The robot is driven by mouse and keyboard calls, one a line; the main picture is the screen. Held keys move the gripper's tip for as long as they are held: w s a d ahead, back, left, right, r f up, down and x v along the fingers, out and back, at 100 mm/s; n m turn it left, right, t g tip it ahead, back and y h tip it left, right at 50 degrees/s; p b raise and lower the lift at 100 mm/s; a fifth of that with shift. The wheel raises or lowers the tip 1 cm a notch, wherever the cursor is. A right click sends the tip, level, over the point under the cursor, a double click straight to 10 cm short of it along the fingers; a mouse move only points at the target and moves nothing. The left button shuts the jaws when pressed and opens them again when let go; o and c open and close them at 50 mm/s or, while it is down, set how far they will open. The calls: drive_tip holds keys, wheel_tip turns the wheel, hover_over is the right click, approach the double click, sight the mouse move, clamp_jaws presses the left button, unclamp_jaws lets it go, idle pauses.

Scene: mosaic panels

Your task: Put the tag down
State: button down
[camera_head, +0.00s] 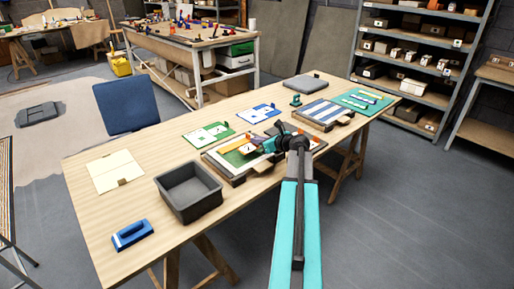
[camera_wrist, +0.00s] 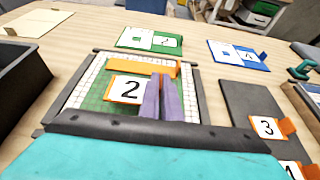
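A white tag with a black 2 and an orange edge (camera_wrist: 127,89) is at the fingers of my gripper (camera_wrist: 160,98) in the wrist view. The two purple fingers are close together at the tag's right end, where its tab is hidden. The tag shows over a mosaic panel (camera_wrist: 92,75) with green and white tiles and an orange-yellow strip. I cannot tell whether the tag touches the panel. In the head view, my gripper (camera_head: 266,146) is over the right part of this panel (camera_head: 237,171). Tags 3 (camera_wrist: 268,127) and 1 (camera_wrist: 294,171) are at the right.
A dark grey bin (camera_head: 188,192) and a blue tool (camera_head: 131,234) are at the left of the wooden table (camera_head: 110,228). Green (camera_head: 208,134) and blue (camera_head: 259,113) cards lie behind the panel. A blue-and-white striped panel (camera_head: 322,112) lies farther right.

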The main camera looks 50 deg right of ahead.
sight(257, 146)
drive_tip(key=shift+f, duration=1.8)
drive_tip(key=shift+f, duration=0.2)
drive_tip(key=c, duration=2)
unclamp_jaws()
drive_tip(key=shift+r, duration=0.15)
drive_tip(key=shift+r+p, duration=0.15)
drive_tip(key=shift+p, duration=0.15)
drive_tip(key=b+v, duration=0.1)
drive_tip(key=v, duration=1.1)
drive_tip(key=shift+b, duration=0.35)
